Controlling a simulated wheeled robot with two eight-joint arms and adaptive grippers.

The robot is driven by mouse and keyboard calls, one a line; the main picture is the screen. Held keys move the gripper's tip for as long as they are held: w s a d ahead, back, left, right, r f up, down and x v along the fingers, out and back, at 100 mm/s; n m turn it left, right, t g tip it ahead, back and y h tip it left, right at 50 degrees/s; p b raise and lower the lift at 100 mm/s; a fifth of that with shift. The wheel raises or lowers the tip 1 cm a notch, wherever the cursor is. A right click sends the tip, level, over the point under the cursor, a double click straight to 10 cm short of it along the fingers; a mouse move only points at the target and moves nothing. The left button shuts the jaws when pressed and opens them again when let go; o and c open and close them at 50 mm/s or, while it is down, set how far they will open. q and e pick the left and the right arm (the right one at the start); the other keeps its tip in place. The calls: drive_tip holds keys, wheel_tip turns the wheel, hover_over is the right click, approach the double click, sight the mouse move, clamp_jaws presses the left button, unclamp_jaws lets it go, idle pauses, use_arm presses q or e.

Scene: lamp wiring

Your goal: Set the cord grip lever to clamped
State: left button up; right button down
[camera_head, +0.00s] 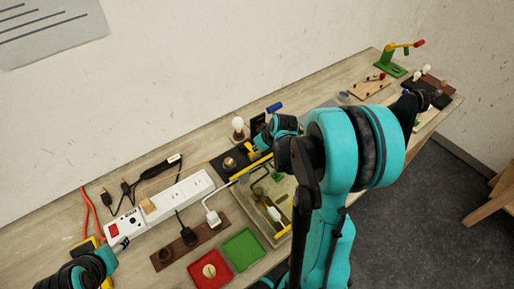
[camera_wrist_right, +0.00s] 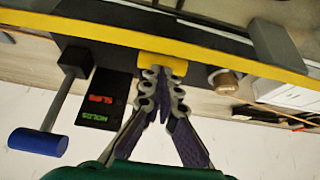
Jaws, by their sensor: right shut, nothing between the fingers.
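The cord grip lever, a grey rod with a blue knob (camera_head: 274,107), rises beside the black base (camera_head: 226,161). In the right wrist view the blue-knobbed lever (camera_wrist_right: 39,141) tilts to the lower left, beside a label (camera_wrist_right: 104,98) reading SLIPS in red and HOLDS in green. My right gripper (camera_wrist_right: 163,74) is shut and empty, its tips by a yellow cylinder (camera_wrist_right: 162,65), to the right of lever and label; contact cannot be told. In the head view its fingers are hidden behind my arm. My left arm's end shows at lower left; its fingers cannot be made out.
A yellow bar (camera_wrist_right: 220,42) crosses above the fingertips. A lamp bulb (camera_head: 238,123) stands near the wall. A white power strip (camera_head: 180,196), a red tray (camera_head: 210,285) and a green tray (camera_head: 243,248) lie on the left of the bench. The wall side beyond the lever is clear.

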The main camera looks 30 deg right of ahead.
use_arm(q)
drive_tip(key=shift+r, duration=0.1)
use_arm(e)
drive_tip(key=shift+r, duration=0.15)
drive_tip(key=r+p, duration=0.1)
drive_tip(key=r, duration=0.1)
drive_tip(key=w+r+p, duration=0.1)
drive_tip(key=p, duration=0.1)
drive_tip(key=shift+a+r, duration=0.15)
drive_tip(key=shift+r, duration=0.25)
use_arm(q)
wheel_tip(320, 180, up, 5)
drive_tip(key=p, duration=0.2)
use_arm(e)
drive_tip(key=v, duration=0.9)
use_arm(q)
wheel_tip(320, 180, down, 9)
drive_tip(key=b, duration=0.9)
drive_tip(key=shift+s+d, duration=0.35)
drive_tip(key=shift+s, duration=0.05)
use_arm(e)
drive_tip(key=s+a+f+m+t, duration=0.1)
drive_tip(key=s+a+f, duration=0.3)
drive_tip(key=s+a, duration=0.9)
drive_tip(key=a, duration=0.2)
drive_tip(key=shift+s+a+h, duration=0.2)
drive_tip(key=shift+a+h, duration=0.1)
